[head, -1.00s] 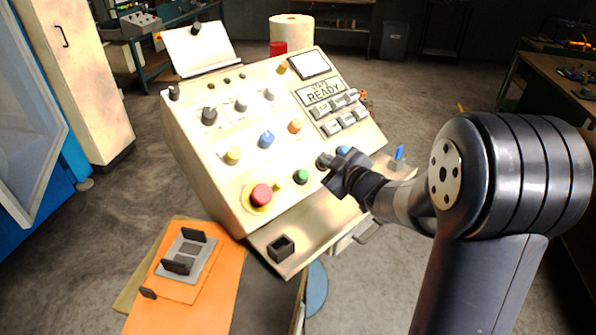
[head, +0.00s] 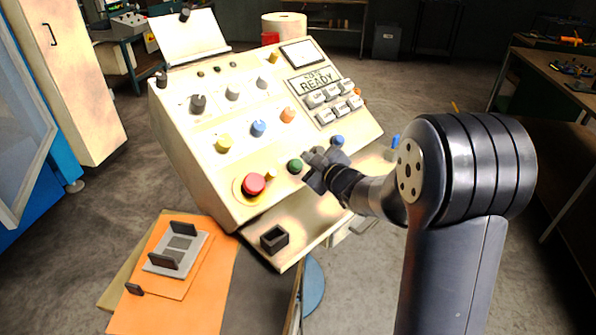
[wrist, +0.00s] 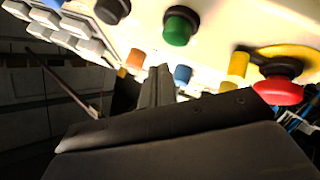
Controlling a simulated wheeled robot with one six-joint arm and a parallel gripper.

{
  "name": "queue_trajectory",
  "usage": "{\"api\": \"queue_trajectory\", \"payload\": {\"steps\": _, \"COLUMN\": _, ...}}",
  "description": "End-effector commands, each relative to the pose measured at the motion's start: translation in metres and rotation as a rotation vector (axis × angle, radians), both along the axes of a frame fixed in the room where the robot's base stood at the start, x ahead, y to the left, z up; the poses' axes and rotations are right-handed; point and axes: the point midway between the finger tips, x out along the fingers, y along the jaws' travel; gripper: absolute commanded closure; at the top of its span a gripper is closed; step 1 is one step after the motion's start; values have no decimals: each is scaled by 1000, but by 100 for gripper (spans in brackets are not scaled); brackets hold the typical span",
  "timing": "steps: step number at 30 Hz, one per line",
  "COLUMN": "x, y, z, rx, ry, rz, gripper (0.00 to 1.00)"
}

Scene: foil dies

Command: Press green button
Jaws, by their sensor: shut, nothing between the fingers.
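The green button (head: 294,166) is a round cap on the sloped face of the cream control panel (head: 175,125), right of the red mushroom button (head: 254,184). In the wrist view the green button (wrist: 178,27) stands in a black collar near the top, beyond the fingertips. My gripper (head: 314,163) is shut and empty, just right of the green button in the head view. The closed fingers (wrist: 158,82) point up toward the panel in the wrist view. I cannot tell whether they touch the button, but a gap shows in the wrist view.
A blue knob (head: 337,141) is right of my gripper. Several knobs and grey keys (head: 325,116) fill the panel above. A black open box (head: 274,239) stands on the ledge below.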

Motion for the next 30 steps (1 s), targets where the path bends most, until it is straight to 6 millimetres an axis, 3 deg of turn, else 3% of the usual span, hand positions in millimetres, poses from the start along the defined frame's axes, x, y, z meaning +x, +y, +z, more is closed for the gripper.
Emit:
{"api": "queue_trajectory", "payload": {"steps": 6, "x": 6, "y": 6, "z": -13, "rx": -1, "ry": 2, "rz": 1, "gripper": 100}}
{"api": "queue_trajectory", "payload": {"steps": 30, "x": 6, "y": 6, "z": -13, "rx": -1, "ry": 1, "rz": 0, "gripper": 100}}
